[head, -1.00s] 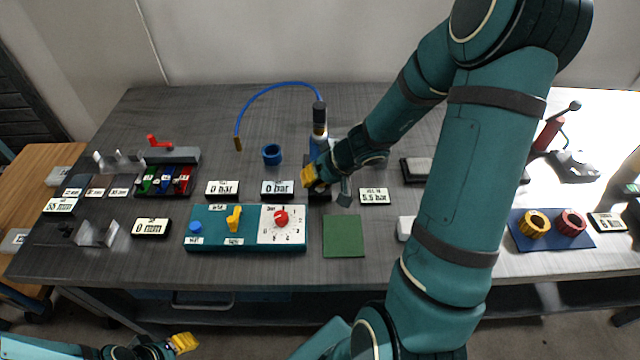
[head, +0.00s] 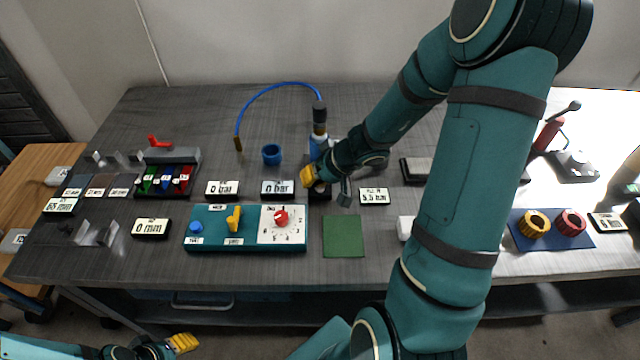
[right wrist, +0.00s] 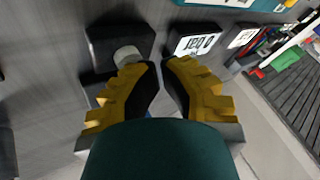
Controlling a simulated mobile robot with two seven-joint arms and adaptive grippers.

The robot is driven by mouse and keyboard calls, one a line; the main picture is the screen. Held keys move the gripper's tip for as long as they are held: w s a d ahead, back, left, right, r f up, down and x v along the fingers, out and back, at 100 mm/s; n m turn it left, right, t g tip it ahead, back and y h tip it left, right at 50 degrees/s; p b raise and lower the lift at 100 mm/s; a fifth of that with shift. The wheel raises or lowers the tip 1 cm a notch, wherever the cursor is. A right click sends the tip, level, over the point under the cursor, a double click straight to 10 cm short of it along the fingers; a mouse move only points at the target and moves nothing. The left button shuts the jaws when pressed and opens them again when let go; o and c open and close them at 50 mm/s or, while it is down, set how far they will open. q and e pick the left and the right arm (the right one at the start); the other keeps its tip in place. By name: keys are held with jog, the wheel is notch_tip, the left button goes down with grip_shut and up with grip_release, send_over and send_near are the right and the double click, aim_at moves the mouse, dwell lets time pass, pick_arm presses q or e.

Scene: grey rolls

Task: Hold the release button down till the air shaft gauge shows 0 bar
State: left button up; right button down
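A black block with a pale round button (right wrist: 127,56) shows in the right wrist view; the block (head: 320,194) is partly hidden in the head view. My right gripper (right wrist: 160,64) has its yellow fingertips close together beside the button, with nothing between them. It also shows in the head view (head: 309,176), at the base of the blue and black upright shaft (head: 319,125). Contact with the button cannot be told. The display beside the block (head: 278,189) reads 0 bar. My left gripper (head: 183,343) is low at the table's front, its fingers unclear.
Another 0 bar display (head: 222,189) stands to the left, and a display (head: 374,196) reading 5.5 bar to the right. A teal panel (head: 210,241) with knobs lies in front, beside a green mat (head: 343,237). A blue hose (head: 270,88) arcs behind a blue ring (head: 271,154).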

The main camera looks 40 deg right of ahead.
jog(key=shift+r+p, duration=0.6)
jog(key=shift+r, duration=0.35)
jog(key=shift+r+p, duration=1.8)
jog(key=shift+r, duration=0.7)
